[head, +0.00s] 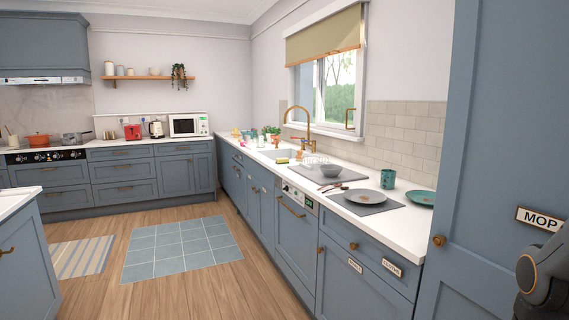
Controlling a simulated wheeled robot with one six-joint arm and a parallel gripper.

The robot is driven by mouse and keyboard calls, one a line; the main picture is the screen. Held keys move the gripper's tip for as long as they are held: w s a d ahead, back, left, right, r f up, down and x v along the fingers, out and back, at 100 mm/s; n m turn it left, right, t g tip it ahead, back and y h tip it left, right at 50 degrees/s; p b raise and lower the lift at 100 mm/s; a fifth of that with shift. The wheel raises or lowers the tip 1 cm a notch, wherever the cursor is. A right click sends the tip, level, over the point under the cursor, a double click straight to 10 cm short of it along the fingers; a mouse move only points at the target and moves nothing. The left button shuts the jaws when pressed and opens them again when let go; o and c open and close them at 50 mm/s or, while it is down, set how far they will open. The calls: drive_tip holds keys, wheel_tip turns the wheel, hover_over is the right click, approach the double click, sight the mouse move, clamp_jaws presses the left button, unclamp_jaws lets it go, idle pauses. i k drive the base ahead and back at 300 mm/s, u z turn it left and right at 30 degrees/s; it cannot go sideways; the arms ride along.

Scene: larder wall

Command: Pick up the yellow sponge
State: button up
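A small yellow block (282,161) lies on the white counter at the near left side of the sink. It looks like the yellow sponge, but it is too small to be sure. Part of my arm shows at the lower right edge, far from it. My gripper is not in view.
The sink (262,153) has a brass tap (303,122) behind it. A tall blue door (490,130) stands at right. The wooden floor is open.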

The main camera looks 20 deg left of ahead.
sight(284, 160)
drive_tip(key=u, duration=1)
drive_tip(key=k, duration=1.25)
drive_tip(key=u, duration=1)
drive_tip(key=i, duration=4.5)
drive_tip(key=z, duration=0.35)
drive_tip(key=i, duration=1.75)
drive_tip(key=z, duration=1)
drive_tip(key=i, duration=1)
drive_tip(key=z, duration=0.95)
